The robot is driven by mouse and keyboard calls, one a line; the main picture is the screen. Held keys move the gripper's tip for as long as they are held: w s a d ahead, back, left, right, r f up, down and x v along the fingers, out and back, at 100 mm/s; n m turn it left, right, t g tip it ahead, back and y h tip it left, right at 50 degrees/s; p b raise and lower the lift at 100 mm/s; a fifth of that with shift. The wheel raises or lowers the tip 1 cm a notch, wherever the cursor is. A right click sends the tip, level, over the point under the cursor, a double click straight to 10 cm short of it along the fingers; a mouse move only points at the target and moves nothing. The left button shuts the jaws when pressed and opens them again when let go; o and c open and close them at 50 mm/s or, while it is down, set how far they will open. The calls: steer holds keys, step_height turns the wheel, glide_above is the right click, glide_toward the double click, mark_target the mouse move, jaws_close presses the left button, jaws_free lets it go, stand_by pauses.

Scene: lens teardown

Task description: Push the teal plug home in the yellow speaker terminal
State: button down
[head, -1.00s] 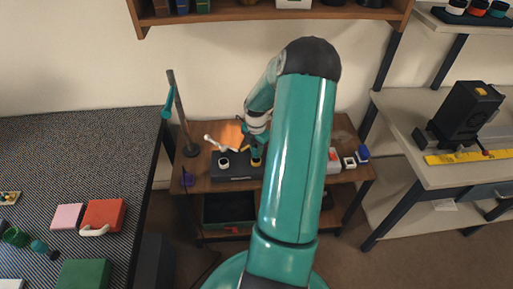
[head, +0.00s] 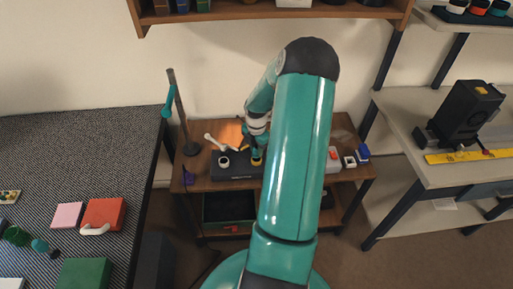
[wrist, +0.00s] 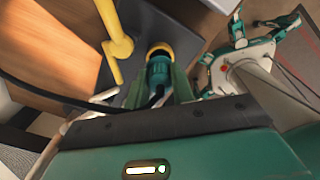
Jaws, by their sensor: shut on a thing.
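The teal plug (wrist: 158,68) is held between the fingers of my gripper (wrist: 160,80) in the wrist view. A dark cable runs from its rear. The plug's front end is at the yellow speaker terminal (wrist: 161,46), whose ring shows around the far end of the plug. How deep it sits cannot be told. In the head view the yellow terminal (head: 257,161) is on the right part of a dark box (head: 236,172), beside a white-ringed terminal (head: 224,161). My gripper (head: 255,150) is just above the yellow one, partly hidden by my arm.
A yellow bent bar (wrist: 112,40) rises close left of the plug in the wrist view. The box stands on a brown wooden table (head: 200,183). A dark post (head: 180,115) stands at its left. A white block with red (head: 334,158) and a blue piece (head: 363,152) lie right.

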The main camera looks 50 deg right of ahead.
steer(key=shift+f, duration=1.15)
stand_by(0.6)
steer(key=c, duration=1.1)
jaws_free()
step_height(320, 180, up, 12)
steer(key=shift+r, duration=0.9)
